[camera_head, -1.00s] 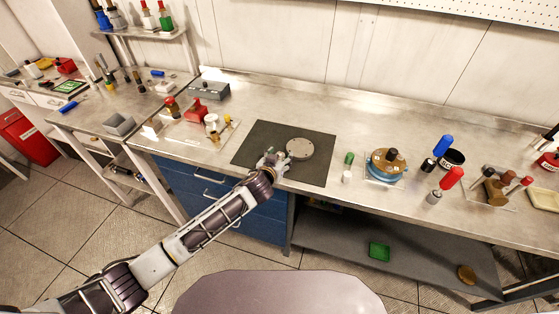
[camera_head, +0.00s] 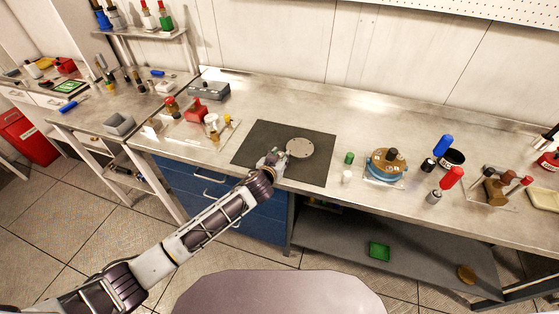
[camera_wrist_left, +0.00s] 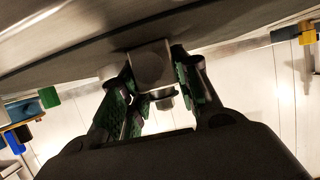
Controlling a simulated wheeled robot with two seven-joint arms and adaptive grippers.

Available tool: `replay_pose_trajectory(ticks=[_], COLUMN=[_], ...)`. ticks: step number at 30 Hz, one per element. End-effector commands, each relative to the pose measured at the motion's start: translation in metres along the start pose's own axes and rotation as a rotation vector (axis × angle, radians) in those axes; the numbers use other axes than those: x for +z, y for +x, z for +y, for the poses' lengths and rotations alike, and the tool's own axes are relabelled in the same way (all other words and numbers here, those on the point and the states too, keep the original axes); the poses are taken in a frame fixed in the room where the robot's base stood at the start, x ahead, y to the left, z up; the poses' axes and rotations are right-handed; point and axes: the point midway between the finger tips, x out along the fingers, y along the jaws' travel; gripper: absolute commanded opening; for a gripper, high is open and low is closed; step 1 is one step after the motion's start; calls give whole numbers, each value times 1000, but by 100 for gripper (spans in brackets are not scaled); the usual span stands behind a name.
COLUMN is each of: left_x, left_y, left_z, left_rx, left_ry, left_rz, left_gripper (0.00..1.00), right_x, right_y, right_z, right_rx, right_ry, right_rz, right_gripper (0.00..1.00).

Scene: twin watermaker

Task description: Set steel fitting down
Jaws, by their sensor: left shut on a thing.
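My left gripper (camera_head: 272,159) is low over the front part of the dark mat (camera_head: 250,147), just left of a round grey disc (camera_head: 300,148). In the left wrist view, the green-padded fingers (camera_wrist_left: 155,92) are shut on a grey metal piece (camera_wrist_left: 150,65), which I take as the steel fitting. It has a squarish face with a round shape and a narrower end between the fingers. The fitting is very close to the dark surface; I cannot tell whether it touches. In the head view the gripper mostly hides it. My right gripper is not in view.
Right of the mat stand a green-capped and a white small piece (camera_head: 347,177), then a round brown-and-blue device (camera_head: 386,165). Left of the mat is a board with a red part and small fittings (camera_head: 212,125).

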Motion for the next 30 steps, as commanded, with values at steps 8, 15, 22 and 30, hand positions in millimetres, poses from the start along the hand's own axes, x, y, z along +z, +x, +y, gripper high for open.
replay_pose_trajectory(ticks=[8,15,22,30], left_x=[-4,-23,-55,-85], left_y=[-1,-9,-22,-34], left_z=[0,0,0,0], left_rx=[0,1,1,0], left_ry=[-1,-1,-1,-1], left_rz=[3,4,6,4], left_gripper=[0,0,0,0], right_x=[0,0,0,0], right_y=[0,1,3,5], right_z=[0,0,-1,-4], right_rx=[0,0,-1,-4], right_ry=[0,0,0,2], right_rz=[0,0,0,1], right_gripper=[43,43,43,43])
